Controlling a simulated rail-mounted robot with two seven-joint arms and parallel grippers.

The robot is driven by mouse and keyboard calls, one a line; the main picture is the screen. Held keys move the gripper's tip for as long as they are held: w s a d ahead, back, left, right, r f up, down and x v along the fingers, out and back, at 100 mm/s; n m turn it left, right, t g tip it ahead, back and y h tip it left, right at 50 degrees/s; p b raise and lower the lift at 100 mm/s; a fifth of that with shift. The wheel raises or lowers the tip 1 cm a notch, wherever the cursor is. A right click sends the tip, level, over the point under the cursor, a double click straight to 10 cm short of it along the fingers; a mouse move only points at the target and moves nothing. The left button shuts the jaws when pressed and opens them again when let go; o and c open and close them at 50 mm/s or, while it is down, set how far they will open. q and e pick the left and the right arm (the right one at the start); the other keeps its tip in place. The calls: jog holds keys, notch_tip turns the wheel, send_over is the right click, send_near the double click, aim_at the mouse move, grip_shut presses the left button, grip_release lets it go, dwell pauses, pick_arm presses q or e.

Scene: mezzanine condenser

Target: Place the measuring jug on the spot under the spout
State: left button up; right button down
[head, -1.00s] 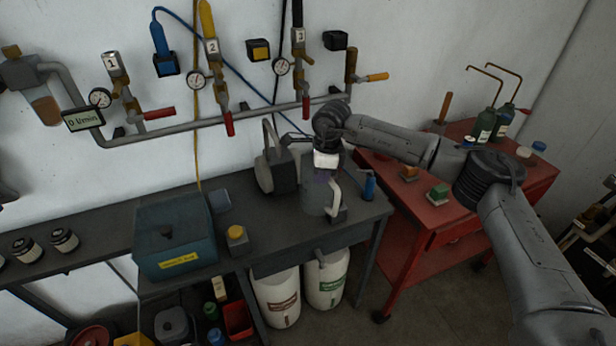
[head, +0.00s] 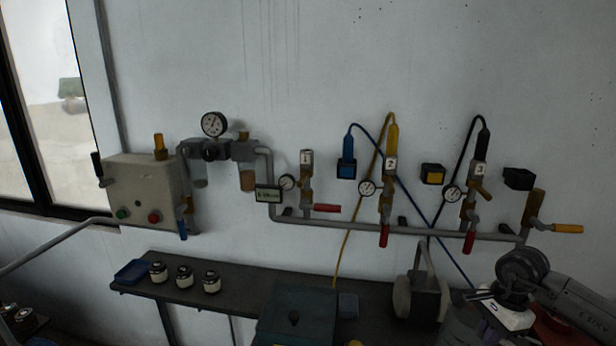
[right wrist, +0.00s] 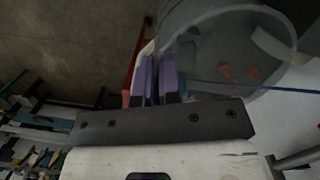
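The measuring jug is a clear grey vessel. In the right wrist view the jug (right wrist: 235,60) fills the upper right, its round rim facing the camera. My right gripper (right wrist: 158,72) has its purple fingers close together at the jug's side, with a pale strip like the handle beside them; it looks shut on the jug. In the head view my right gripper (head: 490,308) is at the lower right, with part of the jug (head: 462,328) below it. A tap with an orange handle (head: 566,228) ends the wall pipe above. I cannot make out the marked spot. My left gripper is out of view.
The wall pipe (head: 350,227) carries several valves and gauges. A grey box with buttons (head: 148,190) hangs at left. On the dark bench (head: 240,295) stand several small jars (head: 184,276), a blue tray (head: 132,271), a teal box (head: 297,315) and a grey handled object (head: 420,298).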

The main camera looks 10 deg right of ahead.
jog(key=s+a+n+g+h, duration=0.1)
jog(key=s+a+n, duration=0.2)
jog(key=a+n, duration=0.75)
jog(key=s+a+n, duration=0.4)
jog(key=a+n, duration=0.3)
jog(key=a, duration=0.7)
jog(key=s+r+p, duration=0.4)
jog(key=r+p, duration=1)
jog(key=p, duration=0.2)
jog(key=s+r+p, duration=0.4)
jog(key=r+p, duration=1)
jog(key=p, duration=0.1)
jog(key=shift+d+r+p, duration=0.15)
jog(key=shift+p, duration=0.25)
